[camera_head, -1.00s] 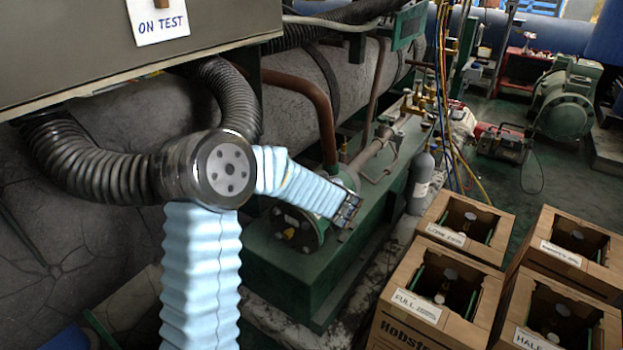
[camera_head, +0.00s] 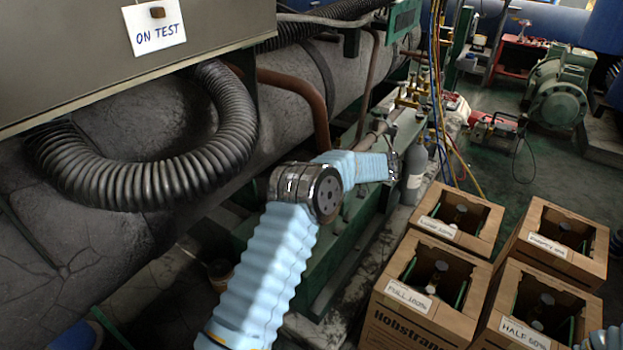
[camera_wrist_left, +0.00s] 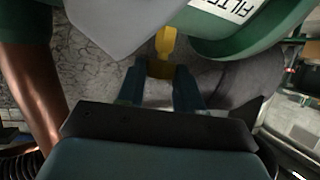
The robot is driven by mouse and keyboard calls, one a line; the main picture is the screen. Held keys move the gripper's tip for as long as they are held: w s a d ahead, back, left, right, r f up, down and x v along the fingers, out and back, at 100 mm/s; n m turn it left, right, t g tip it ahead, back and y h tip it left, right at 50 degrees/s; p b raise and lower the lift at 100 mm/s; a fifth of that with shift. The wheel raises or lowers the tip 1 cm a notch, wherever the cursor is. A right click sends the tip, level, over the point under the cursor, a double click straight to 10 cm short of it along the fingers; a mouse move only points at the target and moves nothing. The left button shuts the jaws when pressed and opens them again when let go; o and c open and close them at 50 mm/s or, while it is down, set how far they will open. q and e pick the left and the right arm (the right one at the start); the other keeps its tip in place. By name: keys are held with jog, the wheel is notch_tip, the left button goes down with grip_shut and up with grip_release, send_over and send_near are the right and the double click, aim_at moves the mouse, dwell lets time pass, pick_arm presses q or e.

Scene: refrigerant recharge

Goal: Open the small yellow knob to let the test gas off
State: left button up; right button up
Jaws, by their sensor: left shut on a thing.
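In the left wrist view a small yellow knob (camera_wrist_left: 161,58) sits between the two dark blue fingers of my left gripper (camera_wrist_left: 160,80), which are shut on it. The knob's top end lies just below a grey part and a green rounded body (camera_wrist_left: 225,40) with a white label, partly legible as "FILT". In the head view my left gripper (camera_head: 391,167) is beside the green machine, near the grey cylinder (camera_head: 414,170). The yellow knob cannot be made out there.
Brass valves (camera_head: 408,97) with blue and yellow hoses stand behind the gripper. Open cardboard boxes, one labelled full (camera_head: 420,312) and one half (camera_head: 520,335), stand at the lower right. A black corrugated hose (camera_head: 150,182) loops at the left.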

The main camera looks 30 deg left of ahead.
pick_arm(q)
jog(key=shift+w+a+n+g+h, duration=0.15)
jog(key=shift+n+g+h, duration=0.25)
jog(key=shift+n+g, duration=0.85)
jog(key=shift+w+n+g, duration=0.1)
jog(key=shift+n+g, duration=0.25)
jog(key=shift+g, duration=0.2)
jog(key=o, duration=1)
jog(key=shift+o, duration=0.2)
